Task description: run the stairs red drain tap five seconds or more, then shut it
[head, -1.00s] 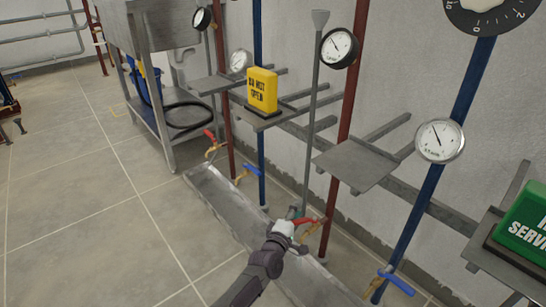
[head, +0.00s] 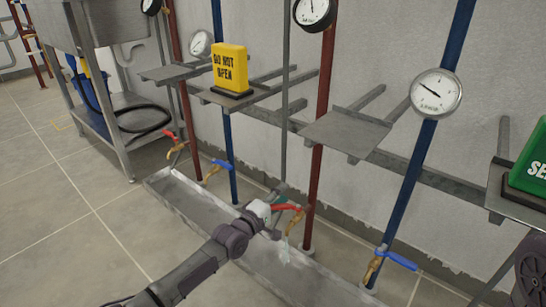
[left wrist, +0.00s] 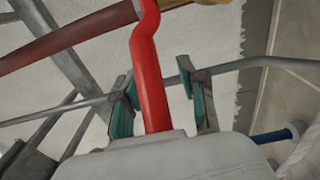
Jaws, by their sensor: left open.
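A brass tap with a red lever (head: 288,207) sits on a red pipe over the floor trough, in the middle of the head view. My left gripper (head: 275,210) is at this lever. In the left wrist view the red lever (left wrist: 148,75) runs between the two teal-padded fingers of the open gripper (left wrist: 162,98), with gaps beside it. A pale streak (head: 285,250), like running water, shows below the tap. Another red-lever tap (head: 174,137) stands further left, apart from the gripper. My right gripper is not in view.
The metal trough (head: 185,210) runs along the wall under the taps. Blue-lever taps stand left (head: 217,166) and right (head: 397,260) of the gripper. A yellow "do not open" sign (head: 229,68) and a green sign (head: 530,165) stand on wall shelves. The floor at left is clear.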

